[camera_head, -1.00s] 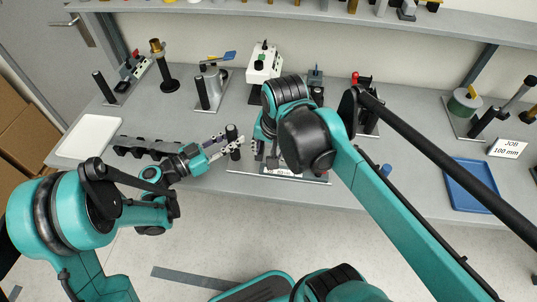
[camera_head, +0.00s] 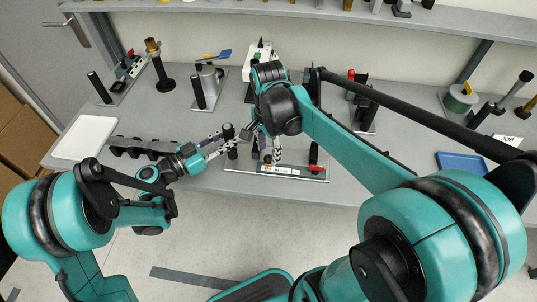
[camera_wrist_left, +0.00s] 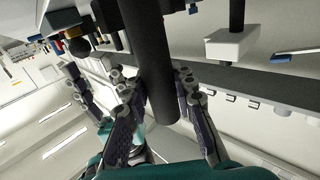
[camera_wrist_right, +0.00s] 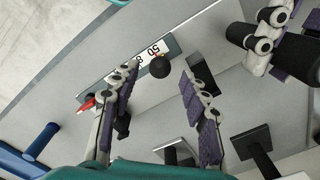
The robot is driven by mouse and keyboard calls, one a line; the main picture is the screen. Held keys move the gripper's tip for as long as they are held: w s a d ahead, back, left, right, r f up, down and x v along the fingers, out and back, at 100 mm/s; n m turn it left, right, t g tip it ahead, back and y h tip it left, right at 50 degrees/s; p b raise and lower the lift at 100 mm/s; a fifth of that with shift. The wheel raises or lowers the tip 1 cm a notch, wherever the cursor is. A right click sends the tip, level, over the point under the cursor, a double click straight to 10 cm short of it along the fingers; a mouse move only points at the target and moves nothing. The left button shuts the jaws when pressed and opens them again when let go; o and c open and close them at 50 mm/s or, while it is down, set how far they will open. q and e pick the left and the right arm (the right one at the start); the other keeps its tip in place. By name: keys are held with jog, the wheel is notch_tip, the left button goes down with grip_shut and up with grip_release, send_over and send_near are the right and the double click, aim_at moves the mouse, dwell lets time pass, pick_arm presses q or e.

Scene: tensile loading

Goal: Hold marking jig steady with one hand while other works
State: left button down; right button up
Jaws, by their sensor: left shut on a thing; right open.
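The marking jig is a flat grey base plate (camera_head: 235,166) near the table's front edge, with a label strip (camera_head: 277,170) along its front. A red-tipped part (camera_head: 315,168) is at its right end. My left gripper (camera_head: 229,143) is shut on the jig's upright black post, which fills the space between its fingers in the left wrist view (camera_wrist_left: 155,60). My right gripper (camera_wrist_right: 158,78) is open over the plate. In the right wrist view a round black knob (camera_wrist_right: 160,68) shows between its fingers; I cannot tell whether they touch it. The right arm hides part of the jig.
A black rack (camera_head: 140,148) and a white tray (camera_head: 85,138) lie to the left. Several fixtures with black handles stand behind. A blue tray (camera_head: 461,163) and a job sign (camera_head: 508,141) are at the right, partly behind my right arm.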

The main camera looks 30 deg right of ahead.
aim_at(286, 166)
jog(key=shift+f, duration=1.4)
grip_shut()
pick_arm(q)
jog(key=shift+w, duration=0.1)
pick_arm(e)
jog(key=shift+s+d, duration=0.5)
jog(key=shift+d, duration=0.25)
jog(key=shift+s+d, duration=0.55)
jog(key=shift+d, duration=0.25)
jog(key=shift+s+d, duration=0.5)
jog(key=shift+d, duration=0.25)
grip_release()
notch_tip(286, 166, up, 12)
